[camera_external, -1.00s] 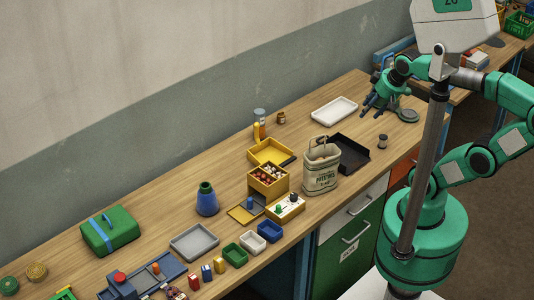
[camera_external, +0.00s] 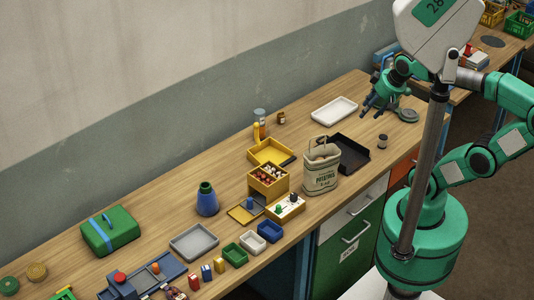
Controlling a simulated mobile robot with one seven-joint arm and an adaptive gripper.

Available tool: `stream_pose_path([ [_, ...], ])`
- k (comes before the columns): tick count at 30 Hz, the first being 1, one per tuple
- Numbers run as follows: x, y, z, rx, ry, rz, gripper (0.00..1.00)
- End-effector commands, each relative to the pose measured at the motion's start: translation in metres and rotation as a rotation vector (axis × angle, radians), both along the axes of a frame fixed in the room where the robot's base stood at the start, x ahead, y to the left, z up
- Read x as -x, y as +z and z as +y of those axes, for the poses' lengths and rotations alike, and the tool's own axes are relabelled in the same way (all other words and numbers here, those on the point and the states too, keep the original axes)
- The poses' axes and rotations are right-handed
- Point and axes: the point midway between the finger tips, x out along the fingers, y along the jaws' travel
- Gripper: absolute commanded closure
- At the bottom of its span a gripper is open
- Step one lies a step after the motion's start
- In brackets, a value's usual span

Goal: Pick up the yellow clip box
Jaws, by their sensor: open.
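The yellow clip box is probably the open-topped yellow box (camera_external: 261,186) near the middle of the bench, which holds small dark and light pieces. A shallow yellow tray or lid (camera_external: 256,158) lies just behind it, and I cannot tell whether the two are joined. My gripper (camera_external: 376,107) is at the far right end of the bench, well apart from the yellow box. Its fingers are open and look empty, though they are small and partly merge with the things behind them.
A cream sack (camera_external: 322,178) stands close right of the yellow box, with a black tray (camera_external: 352,161) behind it. A low yellow box with knobs (camera_external: 290,209) sits in front. A blue bottle (camera_external: 207,203) stands to the left. A white tray (camera_external: 335,108) lies farther back.

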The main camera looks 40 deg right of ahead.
Motion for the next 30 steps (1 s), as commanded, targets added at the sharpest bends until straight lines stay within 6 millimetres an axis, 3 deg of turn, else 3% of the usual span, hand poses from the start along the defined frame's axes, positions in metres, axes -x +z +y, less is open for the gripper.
stream_pose_path([
  [23,0.0000,0.0001,0.0001,0.000,0.000,0.000,0.53],
  [30,-0.0098,0.0038,0.0072,0.005,0.033,0.011,0.53],
])
